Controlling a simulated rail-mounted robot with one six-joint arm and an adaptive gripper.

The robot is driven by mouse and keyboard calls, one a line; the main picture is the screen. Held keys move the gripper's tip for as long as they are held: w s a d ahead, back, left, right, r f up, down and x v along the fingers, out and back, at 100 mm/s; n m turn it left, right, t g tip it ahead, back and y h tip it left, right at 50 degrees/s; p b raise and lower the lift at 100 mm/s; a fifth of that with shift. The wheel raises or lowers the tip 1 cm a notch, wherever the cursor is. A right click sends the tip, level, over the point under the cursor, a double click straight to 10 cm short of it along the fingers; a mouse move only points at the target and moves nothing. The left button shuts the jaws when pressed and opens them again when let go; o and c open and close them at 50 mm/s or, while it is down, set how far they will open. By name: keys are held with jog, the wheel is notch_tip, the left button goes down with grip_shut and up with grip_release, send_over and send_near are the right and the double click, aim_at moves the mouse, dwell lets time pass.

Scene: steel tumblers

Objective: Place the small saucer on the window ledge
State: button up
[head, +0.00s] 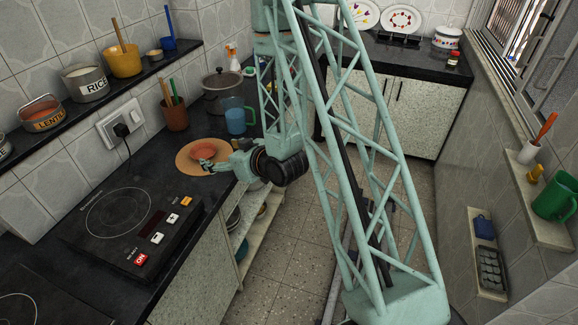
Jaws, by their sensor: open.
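A small reddish-orange saucer (203,150) sits on a round tan mat (187,164) on the dark left counter. My gripper (205,165) is open, low over the mat at the saucer's near side. At this size I cannot tell whether a finger touches the saucer. The window ledge (541,230) is on the right wall, below the window. It holds a white cup with a red-orange utensil (528,152), a small yellow-orange item (535,173) and a green mug (555,196).
A blue mug (237,120), a lidded pot (220,88) and a brown utensil cup (173,114) stand behind the mat. An induction cooktop (128,222) is in front. A lower wall niche (488,290) holds a blue item and a dark tray.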

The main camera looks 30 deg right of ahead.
jog(key=s+d+r+g+h, duration=0.1)
jog(key=s+r+g, duration=0.15)
jog(key=r, duration=0.45)
jog(key=s+d+r+g+h, duration=0.15)
jog(key=s+r, duration=0.25)
jog(key=r, duration=0.4)
jog(key=s+r+m+g+h, duration=0.1)
jog(key=s+r+h, duration=0.1)
jog(key=s+r, duration=0.95)
jog(key=s+a+r+g, duration=0.1)
jog(key=s+r, duration=0.1)
jog(key=s, duration=0.9)
jog(key=s+a+r+m+g, duration=0.1)
jog(key=s+a+r, duration=0.1)
jog(key=s, duration=0.9)
jog(key=s+a+r+m+g+y, duration=0.1)
jog(key=s+a+r+g, duration=0.1)
jog(key=s, duration=0.8)
jog(key=shift+s+r, duration=0.4)
jog(key=shift+o, duration=0.2)
